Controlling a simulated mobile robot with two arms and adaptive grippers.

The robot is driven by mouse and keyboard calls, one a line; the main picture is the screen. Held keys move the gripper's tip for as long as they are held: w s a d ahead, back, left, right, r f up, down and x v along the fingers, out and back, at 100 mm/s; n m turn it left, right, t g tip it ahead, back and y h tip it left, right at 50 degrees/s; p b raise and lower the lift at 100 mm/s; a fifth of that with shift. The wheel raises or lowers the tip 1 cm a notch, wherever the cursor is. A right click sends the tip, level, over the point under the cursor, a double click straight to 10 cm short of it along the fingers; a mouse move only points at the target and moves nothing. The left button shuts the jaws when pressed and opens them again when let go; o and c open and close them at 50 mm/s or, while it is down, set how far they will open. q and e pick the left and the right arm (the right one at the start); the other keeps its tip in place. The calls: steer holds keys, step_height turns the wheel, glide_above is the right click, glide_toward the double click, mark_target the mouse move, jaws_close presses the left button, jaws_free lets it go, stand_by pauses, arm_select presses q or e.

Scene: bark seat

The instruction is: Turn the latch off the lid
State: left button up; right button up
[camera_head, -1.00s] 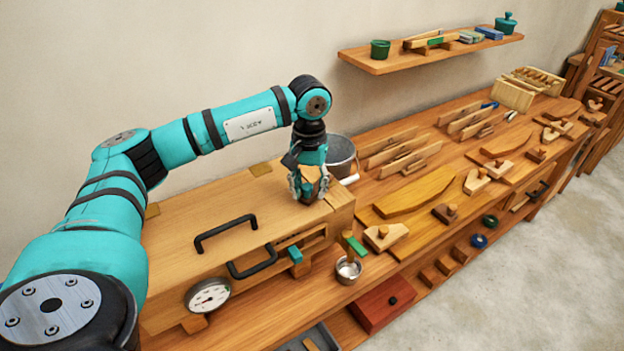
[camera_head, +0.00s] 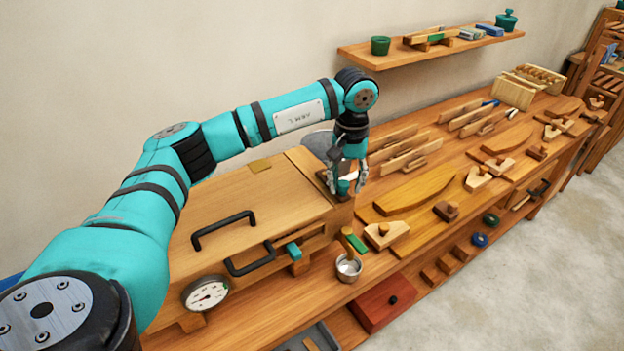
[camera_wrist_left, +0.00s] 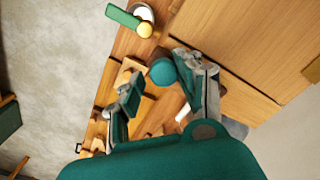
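A wooden box with a lid (camera_head: 225,215) stands on the bench, with a black handle (camera_head: 224,230) on the lid. My left gripper (camera_head: 347,188) points down at the box's right end. Its fingers are apart in the left wrist view (camera_wrist_left: 165,95). A round teal knob (camera_wrist_left: 163,71), which looks like the latch's grip, shows between the fingers, close to the right one in that picture. I cannot tell if they touch. Most of the latch is hidden by the gripper. A smaller teal piece (camera_head: 294,251) sits on the box front. My right gripper is not in view.
A dial gauge (camera_head: 205,294) and a second black handle (camera_head: 252,262) are at the box front. A metal cup (camera_head: 348,268) and a green-and-wood tool (camera_head: 354,241) stand near its right corner. A grey bucket (camera_head: 320,142) is behind my gripper. Wooden pieces fill the bench to the right.

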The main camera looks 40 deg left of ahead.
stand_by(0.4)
arm_select(q)
steer(key=shift+w+r+p, duration=0.1)
steer(key=shift+r+p, duration=0.2)
steer(key=shift+r, duration=0.25)
steer(key=shift+r+p, duration=2.05)
steer(key=shift+r, duration=1.9)
